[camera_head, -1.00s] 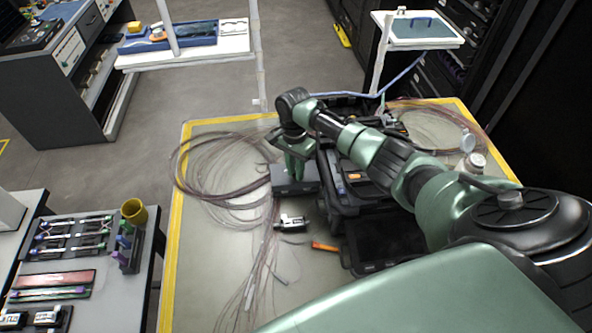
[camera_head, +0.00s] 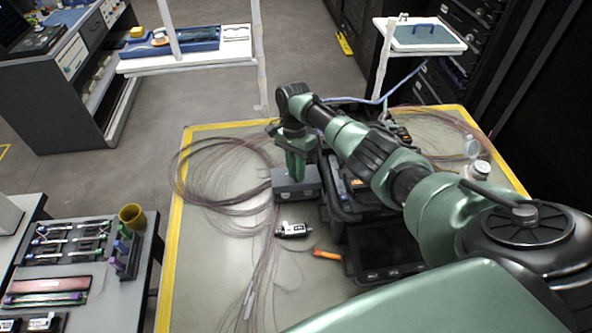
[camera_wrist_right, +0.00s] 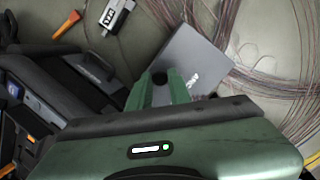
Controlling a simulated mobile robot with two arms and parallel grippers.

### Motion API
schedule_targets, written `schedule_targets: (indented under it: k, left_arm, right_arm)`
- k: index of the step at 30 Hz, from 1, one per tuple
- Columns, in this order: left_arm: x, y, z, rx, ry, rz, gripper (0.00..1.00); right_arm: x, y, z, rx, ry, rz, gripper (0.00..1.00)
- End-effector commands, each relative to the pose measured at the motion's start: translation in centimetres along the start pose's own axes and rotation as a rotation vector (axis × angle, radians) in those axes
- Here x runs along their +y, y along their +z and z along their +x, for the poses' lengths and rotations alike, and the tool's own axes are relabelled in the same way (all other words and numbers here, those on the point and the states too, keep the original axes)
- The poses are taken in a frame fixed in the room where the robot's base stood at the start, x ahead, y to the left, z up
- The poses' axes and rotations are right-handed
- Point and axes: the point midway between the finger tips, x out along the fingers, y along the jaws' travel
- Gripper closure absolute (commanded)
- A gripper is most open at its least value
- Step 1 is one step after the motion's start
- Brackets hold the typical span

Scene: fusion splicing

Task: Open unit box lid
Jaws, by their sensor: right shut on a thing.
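The unit box (camera_head: 284,193) is a small grey box on the mat of the table, left of the black case. My right gripper (camera_head: 297,177) reaches down onto its top from above. In the right wrist view the box (camera_wrist_right: 203,62) shows a flat grey top with a pale mark. There, the green fingers of my right gripper (camera_wrist_right: 166,85) are close together at the box's near edge, shut on part of it. The gripped part is mostly hidden, and I cannot tell whether the lid is raised. My left gripper is out of view.
A black case (camera_head: 345,205) stands open right of the box. A small silver and black tool (camera_head: 292,230) and an orange item (camera_head: 326,254) lie in front. Coiled thin fibres (camera_head: 215,175) spread over the mat's left side. A round container (camera_head: 479,168) stands at right.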

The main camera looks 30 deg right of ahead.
Motion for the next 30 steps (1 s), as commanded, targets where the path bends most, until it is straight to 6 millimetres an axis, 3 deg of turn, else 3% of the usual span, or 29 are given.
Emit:
schedule_targets:
  k: [19,20,22,30]
  left_arm:
    - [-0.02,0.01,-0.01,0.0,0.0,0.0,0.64]
    - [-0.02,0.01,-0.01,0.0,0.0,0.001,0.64]
    - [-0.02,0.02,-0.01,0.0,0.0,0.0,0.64]
    - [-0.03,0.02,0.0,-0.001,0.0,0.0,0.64]
  right_arm:
    - [-0.04,0.01,-0.08,0.0,-0.002,0.0,1.0]
    - [-0.05,0.01,-0.08,0.0,-0.002,0.0,0.78]
    - [-0.04,0.01,-0.08,0.0,-0.002,0.0,0.6]
    - [-0.03,0.02,-0.04,0.0,-0.001,0.0,0.6]
